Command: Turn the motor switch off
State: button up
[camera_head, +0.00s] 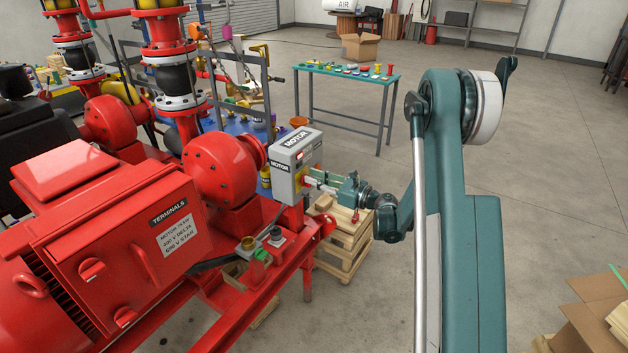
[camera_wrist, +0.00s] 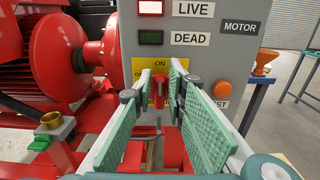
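The grey motor switch box (camera_head: 297,150) stands on a post beside the red pump. In the wrist view, the box (camera_wrist: 207,62) has a brightly lit lamp (camera_wrist: 150,8) beside LIVE and a dark green lamp (camera_wrist: 151,38) beside DEAD. The red switch handle (camera_wrist: 158,90) points upward, towards ON. My gripper (camera_wrist: 164,82) is open in front of the plate, its green-padded fingers on either side of the handle with a gap. In the head view, my gripper (camera_head: 316,181) reaches the box from the right.
An orange button (camera_wrist: 222,90) sits right of the handle, near the right finger. Red pump housing (camera_wrist: 65,55) stands close on the left. A brass-topped fitting (camera_wrist: 52,121) is at lower left.

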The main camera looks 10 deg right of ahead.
aim_at(302, 182)
grip_shut()
jog(key=shift+s+n, duration=0.1)
jog(key=shift+n, duration=0.2)
jog(key=n+b, duration=0.1)
jog(key=n, duration=0.2)
jog(key=a+n+b, duration=0.1)
jog(key=n+b, duration=0.1)
jog(key=n, duration=0.1)
jog(key=s+f+n+b, duration=0.1)
jog(key=n, duration=0.1)
jog(key=shift+s+a+n, duration=0.1)
jog(key=shift+a+n, duration=0.05)
jog(key=shift+n, duration=0.25)
jog(key=n+b, duration=0.1)
jog(key=n, duration=0.1)
jog(key=n+b, duration=0.1)
jog(key=n, duration=0.1)
jog(key=shift+s+a+f, duration=0.15)
jog(key=shift+s+f, duration=0.05)
jog(key=shift+f, duration=0.2)
jog(key=n, duration=0.2)
jog(key=n+b, duration=0.1)
jog(key=n, duration=0.1)
jog(key=shift+f+n, duration=0.3)
jog(key=shift+f, duration=0.1)
